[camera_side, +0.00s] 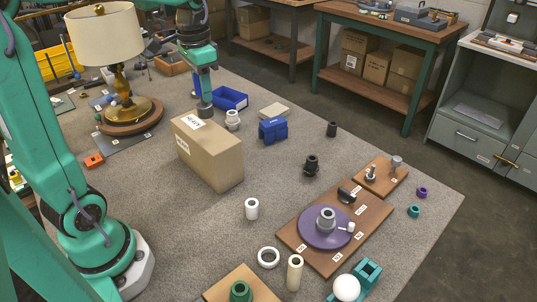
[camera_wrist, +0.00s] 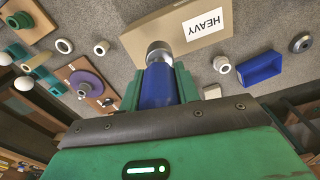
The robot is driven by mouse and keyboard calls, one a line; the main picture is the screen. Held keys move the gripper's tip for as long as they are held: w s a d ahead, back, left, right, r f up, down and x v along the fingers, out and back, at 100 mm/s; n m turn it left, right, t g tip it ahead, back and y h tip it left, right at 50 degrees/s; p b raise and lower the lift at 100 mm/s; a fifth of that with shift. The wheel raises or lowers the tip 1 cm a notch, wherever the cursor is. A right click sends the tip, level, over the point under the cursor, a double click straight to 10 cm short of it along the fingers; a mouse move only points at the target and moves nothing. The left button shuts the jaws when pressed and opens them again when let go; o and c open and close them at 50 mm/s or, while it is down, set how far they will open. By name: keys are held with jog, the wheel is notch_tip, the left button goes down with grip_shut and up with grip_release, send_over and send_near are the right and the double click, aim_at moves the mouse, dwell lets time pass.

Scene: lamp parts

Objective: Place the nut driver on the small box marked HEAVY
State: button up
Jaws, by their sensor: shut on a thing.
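The tan box (camera_side: 212,155) stands on the grey mat, with white HEAVY labels on its top and side. It also shows in the wrist view (camera_wrist: 150,32), its label right of the nut driver's tip. My gripper (camera_side: 204,108) is at the far edge of the box top in the side view. In the wrist view, its green fingers are shut on the blue handle of the nut driver (camera_wrist: 160,85). The driver's round metal end overlaps the box's near edge in that view. I cannot tell whether it touches the box. The nut driver is not clear in the side view.
The brass lamp (camera_side: 122,90) stands left. A wooden board with a purple disc (camera_side: 316,236) lies at right front.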

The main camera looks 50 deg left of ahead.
jog(key=shift+w+a+f, duration=0.1)
jog(key=shift+a+f, duration=0.3)
jog(key=shift+a, duration=0.25)
jog(key=shift+w+a+f, duration=0.15)
jog(key=shift+a+f, duration=0.2)
jog(key=shift+a, duration=0.25)
jog(key=shift+w+a+f, duration=0.1)
jog(key=shift+a+f, duration=0.3)
jog(key=shift+a, duration=0.25)
jog(key=shift+f, duration=0.1)
jog(key=shift+f, duration=1.9)
jog(key=shift+f, duration=0.1)
jog(key=o, duration=1)
jog(key=shift+o, duration=0.2)
notch_tip(320, 180, up, 12)
jog(key=shift+s, duration=0.3)
